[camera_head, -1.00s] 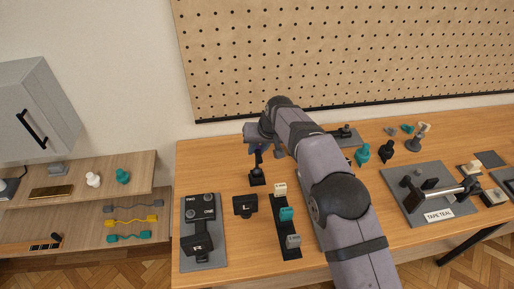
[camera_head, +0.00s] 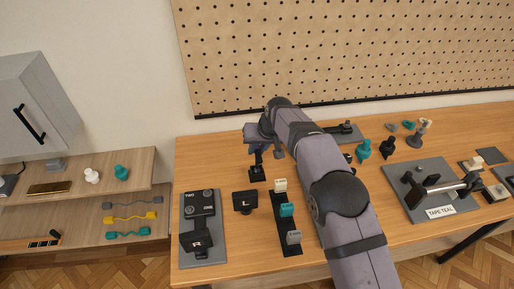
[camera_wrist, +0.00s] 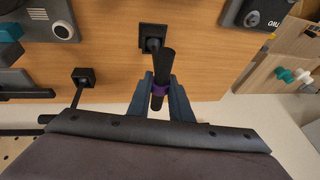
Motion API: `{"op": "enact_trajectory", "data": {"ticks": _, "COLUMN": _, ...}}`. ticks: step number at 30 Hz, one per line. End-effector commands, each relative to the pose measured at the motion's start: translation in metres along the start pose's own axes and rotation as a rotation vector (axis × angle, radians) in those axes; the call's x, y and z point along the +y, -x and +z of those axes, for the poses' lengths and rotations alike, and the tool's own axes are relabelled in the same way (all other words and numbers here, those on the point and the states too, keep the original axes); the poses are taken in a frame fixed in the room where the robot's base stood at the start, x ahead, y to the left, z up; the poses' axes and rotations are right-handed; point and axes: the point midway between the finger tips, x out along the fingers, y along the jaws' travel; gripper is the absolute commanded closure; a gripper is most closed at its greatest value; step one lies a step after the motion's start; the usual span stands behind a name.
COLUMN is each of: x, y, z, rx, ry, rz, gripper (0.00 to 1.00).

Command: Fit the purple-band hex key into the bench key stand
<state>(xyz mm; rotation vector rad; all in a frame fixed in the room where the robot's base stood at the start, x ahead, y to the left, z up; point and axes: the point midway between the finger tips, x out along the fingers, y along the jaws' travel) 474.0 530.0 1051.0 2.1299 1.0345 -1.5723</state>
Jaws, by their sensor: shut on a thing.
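My gripper (camera_wrist: 160,84) has its blue-grey fingers shut on the purple-band hex key (camera_wrist: 166,58), a dark rod with a purple band (camera_wrist: 160,90) between the fingertips. The key's far end overlaps a black square-based stand (camera_wrist: 145,43) in the wrist view; I cannot tell whether it is inside or above it. I cannot tell for sure whether this is the bench key stand.
A second small black block (camera_wrist: 83,73) with a thin dark rod stands to the left in the wrist view. The pegboard (camera_head: 350,55) stands behind.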

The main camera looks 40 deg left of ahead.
Motion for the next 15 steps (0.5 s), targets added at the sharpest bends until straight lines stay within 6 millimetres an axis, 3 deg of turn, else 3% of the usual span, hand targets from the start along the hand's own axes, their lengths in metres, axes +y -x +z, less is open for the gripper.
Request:
{"op": "enact_trajectory", "data": {"ticks": 11, "x": 0.0014, "y": -0.0078, "z": 0.0026, "rx": 0.002, "ry": 0.0, "rz": 0.0, "gripper": 1.0}}
{"op": "enact_trajectory", "data": {"ticks": 12, "x": 0.0012, "y": -0.0068, "z": 0.0021, "rx": 0.002, "ry": 0.0, "rz": 0.0, "gripper": 0.72}}
{"op": "enact_trajectory", "data": {"ticks": 14, "x": 0.0012, "y": -0.0068, "z": 0.0022, "rx": 0.002, "ry": 0.0, "rz": 0.0, "gripper": 0.59}}
{"op": "enact_trajectory", "data": {"ticks": 15, "x": 0.0012, "y": -0.0068, "z": 0.0022, "rx": 0.002, "ry": 0.0, "rz": 0.0, "gripper": 0.59}}
